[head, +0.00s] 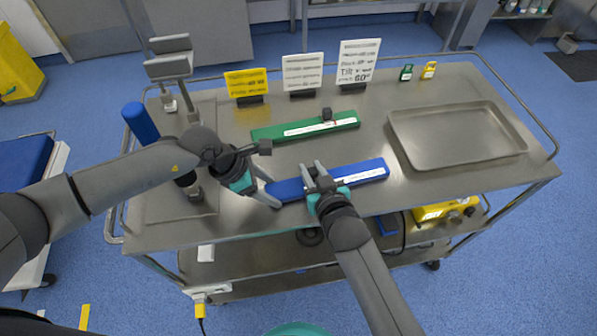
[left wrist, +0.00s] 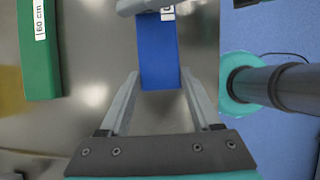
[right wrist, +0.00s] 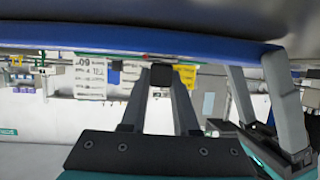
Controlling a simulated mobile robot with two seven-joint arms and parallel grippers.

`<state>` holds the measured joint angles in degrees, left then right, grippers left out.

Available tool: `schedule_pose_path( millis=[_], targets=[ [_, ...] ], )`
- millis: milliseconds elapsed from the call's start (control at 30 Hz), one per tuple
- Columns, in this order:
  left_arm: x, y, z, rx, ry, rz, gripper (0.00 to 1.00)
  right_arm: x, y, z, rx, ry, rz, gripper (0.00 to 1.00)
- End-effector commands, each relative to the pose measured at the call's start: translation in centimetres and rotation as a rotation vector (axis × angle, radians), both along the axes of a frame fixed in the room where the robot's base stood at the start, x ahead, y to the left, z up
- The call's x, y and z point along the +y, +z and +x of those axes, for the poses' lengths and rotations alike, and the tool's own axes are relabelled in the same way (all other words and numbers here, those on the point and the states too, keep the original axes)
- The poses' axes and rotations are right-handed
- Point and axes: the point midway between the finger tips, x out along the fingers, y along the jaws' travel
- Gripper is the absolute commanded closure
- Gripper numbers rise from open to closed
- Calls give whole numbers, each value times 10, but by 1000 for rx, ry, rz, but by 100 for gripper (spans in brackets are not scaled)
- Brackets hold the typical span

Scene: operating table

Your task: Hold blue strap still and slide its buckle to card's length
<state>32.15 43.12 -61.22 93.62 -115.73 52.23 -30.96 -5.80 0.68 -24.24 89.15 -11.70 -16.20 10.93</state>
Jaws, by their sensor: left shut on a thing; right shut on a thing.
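The blue strap (head: 352,176) lies along the front of the table, with a white printed strip on it. My left gripper (head: 275,193) is shut on its left end; in the left wrist view the blue strap end (left wrist: 158,65) sits between the two fingers. My right gripper (head: 312,168) is at the strap to the right of my left one. In the right wrist view it is shut on the black buckle (right wrist: 161,75), by the blue strap (right wrist: 150,46).
A green strap (head: 270,132) with a black buckle (head: 327,114) lies behind the blue one. Its label in the left wrist view (left wrist: 40,20) reads 60 cm. A metal tray (head: 455,160) is at right. A blue cylinder (head: 140,122) stands at left. A rail edges the table.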

Motion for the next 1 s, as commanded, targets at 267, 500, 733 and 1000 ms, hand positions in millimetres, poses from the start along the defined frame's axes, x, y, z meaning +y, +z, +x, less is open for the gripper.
schedule_pose_path(
  millis=[267, 500, 733, 1000],
  targets=[
    [1, 1, 1, 0, 1, 0, 91, -50, -1, 19, 1, -1, -11, 100],
    [1, 0, 1, -1, 2, 1, 91, -62, -1, 24, 3, -3, -6, 100],
    [1, 0, 1, 0, 2, 2, 91, -62, 0, 23, 2, -3, -6, 100],
    [1, 0, 0, 0, 1, 1, 91, -61, 0, 23, 2, -2, -4, 43]
  ],
)
